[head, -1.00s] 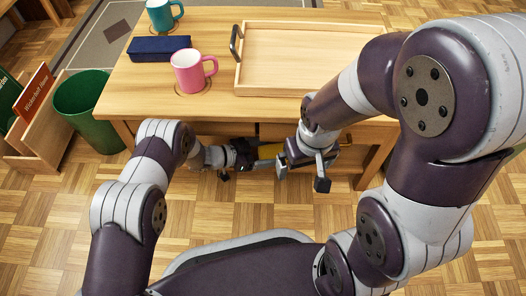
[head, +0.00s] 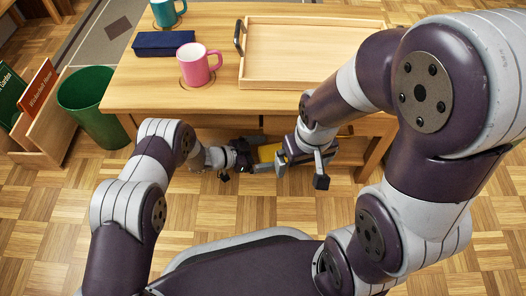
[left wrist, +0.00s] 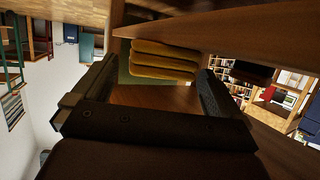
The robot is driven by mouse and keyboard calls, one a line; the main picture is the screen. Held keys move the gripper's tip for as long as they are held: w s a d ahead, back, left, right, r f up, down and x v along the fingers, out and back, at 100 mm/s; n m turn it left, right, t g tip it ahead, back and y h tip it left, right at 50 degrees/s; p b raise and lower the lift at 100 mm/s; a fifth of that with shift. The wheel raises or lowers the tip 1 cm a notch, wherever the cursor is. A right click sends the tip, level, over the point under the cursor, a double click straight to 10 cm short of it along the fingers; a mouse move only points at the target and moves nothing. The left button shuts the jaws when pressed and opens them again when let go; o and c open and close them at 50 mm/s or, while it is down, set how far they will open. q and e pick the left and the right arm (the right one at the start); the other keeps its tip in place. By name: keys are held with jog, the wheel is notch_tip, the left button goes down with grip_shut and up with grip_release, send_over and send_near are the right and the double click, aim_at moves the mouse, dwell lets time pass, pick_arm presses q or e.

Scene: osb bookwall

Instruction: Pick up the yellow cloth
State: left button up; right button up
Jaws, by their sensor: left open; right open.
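The yellow cloth (head: 268,152) shows as a small patch below the table's front edge in the head view, partly hidden by my grippers. In the left wrist view the cloth (left wrist: 163,58) is a folded stack of several layers on a wooden surface under the tabletop. My left gripper (head: 243,160) is open, and in its wrist view its two fingers (left wrist: 152,92) stand apart with the cloth ahead between them, with no clear contact. My right gripper (head: 303,167) is open, just right of the yellow patch in the head view; it holds nothing visible.
The wooden table (head: 150,92) overhangs the space where both grippers are. On it are a pink mug (head: 198,66), a teal mug (head: 166,12), a dark blue case (head: 163,43) and a wooden tray (head: 300,82). A green bin (head: 90,105) and a book crate (head: 48,135) stand left.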

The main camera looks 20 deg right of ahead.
pick_arm(q)
jog(key=shift+a+r+p, duration=0.25)
jog(key=shift+a+p, duration=0.05)
jog(key=shift+p, duration=0.05)
jog(key=p+v, duration=0.6)
jog(key=v, duration=0.6)
jog(key=shift+f+p, duration=0.2)
jog(key=shift+p, duration=0.15)
jog(key=shift+a, duration=0.1)
